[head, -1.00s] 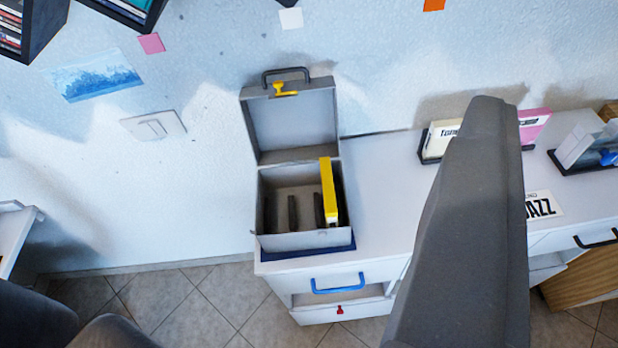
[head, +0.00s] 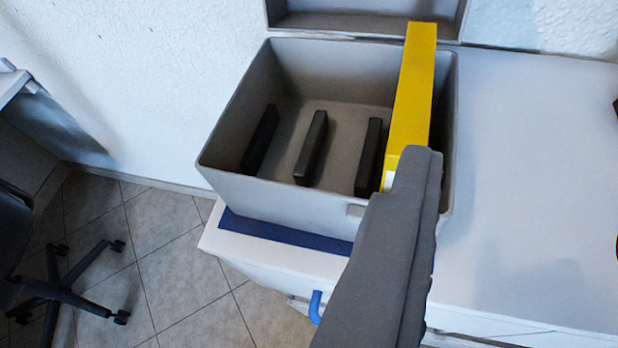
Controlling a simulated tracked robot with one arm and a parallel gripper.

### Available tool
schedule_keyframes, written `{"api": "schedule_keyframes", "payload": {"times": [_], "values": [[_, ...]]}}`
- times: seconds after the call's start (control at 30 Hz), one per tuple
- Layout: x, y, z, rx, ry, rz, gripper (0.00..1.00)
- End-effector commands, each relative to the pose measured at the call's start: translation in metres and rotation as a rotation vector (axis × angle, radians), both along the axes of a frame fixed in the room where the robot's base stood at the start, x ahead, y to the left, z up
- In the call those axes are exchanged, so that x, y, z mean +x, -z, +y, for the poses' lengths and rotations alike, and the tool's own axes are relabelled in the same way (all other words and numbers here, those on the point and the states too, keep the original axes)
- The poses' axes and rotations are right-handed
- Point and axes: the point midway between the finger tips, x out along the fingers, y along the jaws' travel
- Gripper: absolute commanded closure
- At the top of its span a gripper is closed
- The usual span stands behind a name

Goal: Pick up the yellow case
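The yellow case (head: 413,95) stands upright in the right part of an open grey box (head: 290,202), with its top edge showing above the box's rim. My gripper (head: 418,165) reaches in from the bottom of the view, and its dark grey finger overlaps the near end of the yellow case. Only one finger shows clearly. I cannot tell whether it touches the case or how far apart the fingers are. The lower part of the case is hidden by the box and my gripper.
Several dark dividers (head: 311,148) stand inside the box, with empty slots to the left of the case. The box's raised lid (head: 365,20) is behind it. A blue mat (head: 285,233) lies under the box. A dark chair (head: 60,280) stands lower left.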

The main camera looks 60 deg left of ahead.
Motion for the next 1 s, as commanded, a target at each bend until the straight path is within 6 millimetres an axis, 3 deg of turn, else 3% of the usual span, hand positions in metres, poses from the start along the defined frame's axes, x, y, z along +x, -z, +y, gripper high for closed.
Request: {"api": "schedule_keyframes", "payload": {"times": [0.03, 0.2, 0.7, 1.0], "values": [[-0.002, 0.016, 0.014, 0.012, -0.035, 0.004, 0.53], [-0.003, 0.037, 0.037, 0.03, -0.091, 0.003, 0.53], [0.05, 0.063, 0.071, 0.031, -0.092, 0.002, 0.53], [0.063, 0.069, 0.078, 0.03, -0.09, 0.002, 0.53]]}}
